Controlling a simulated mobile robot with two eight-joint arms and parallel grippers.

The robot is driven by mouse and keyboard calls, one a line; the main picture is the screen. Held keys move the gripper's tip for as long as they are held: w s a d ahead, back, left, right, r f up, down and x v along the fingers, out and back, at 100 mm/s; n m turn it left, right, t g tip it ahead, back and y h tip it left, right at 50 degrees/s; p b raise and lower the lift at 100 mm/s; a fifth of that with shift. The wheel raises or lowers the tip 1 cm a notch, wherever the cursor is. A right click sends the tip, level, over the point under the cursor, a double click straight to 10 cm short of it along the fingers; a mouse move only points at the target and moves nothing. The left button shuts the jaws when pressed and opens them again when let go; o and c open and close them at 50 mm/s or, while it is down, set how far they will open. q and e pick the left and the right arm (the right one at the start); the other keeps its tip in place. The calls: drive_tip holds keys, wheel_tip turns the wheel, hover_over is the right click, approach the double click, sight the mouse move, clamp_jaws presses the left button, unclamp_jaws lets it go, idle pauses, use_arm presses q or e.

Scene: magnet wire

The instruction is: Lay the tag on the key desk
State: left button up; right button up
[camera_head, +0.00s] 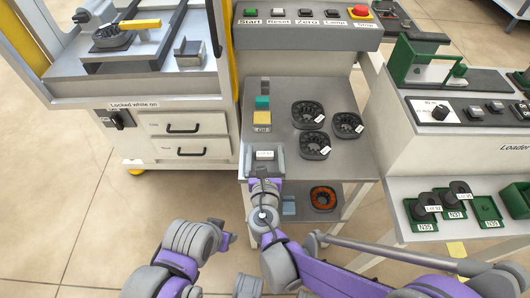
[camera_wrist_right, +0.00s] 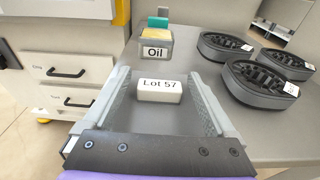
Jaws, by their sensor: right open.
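The tag is a small white block marked "Lot 57" (camera_wrist_right: 160,91). It lies on the grey table, and in the head view it shows as a small pale block (camera_head: 264,155). My right gripper (camera_head: 264,148) is open, with one finger on each side of the tag. In the right wrist view the fingers of this gripper (camera_wrist_right: 158,78) show gaps to the tag on both sides. The key desk (camera_head: 305,34) is the grey console at the back, with labelled Start, Reset, Zero, Lamp and Stop buttons. My left arm shows low in the head view, but its fingers do not.
A yellow-topped block labelled "Oil" (camera_head: 262,120) stands just beyond the tag. Several dark stator rings (camera_head: 308,114) lie to the right on the table (camera_head: 285,95). A white drawer cabinet (camera_head: 187,140) stands left. The loader bench (camera_head: 440,150) stands right.

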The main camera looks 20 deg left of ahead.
drive_tip(key=p+v, duration=0.1)
drive_tip(key=v, duration=0.9)
drive_tip(key=shift+s+p, duration=0.3)
drive_tip(key=shift+s, duration=0.15)
drive_tip(key=shift+f, duration=0.15)
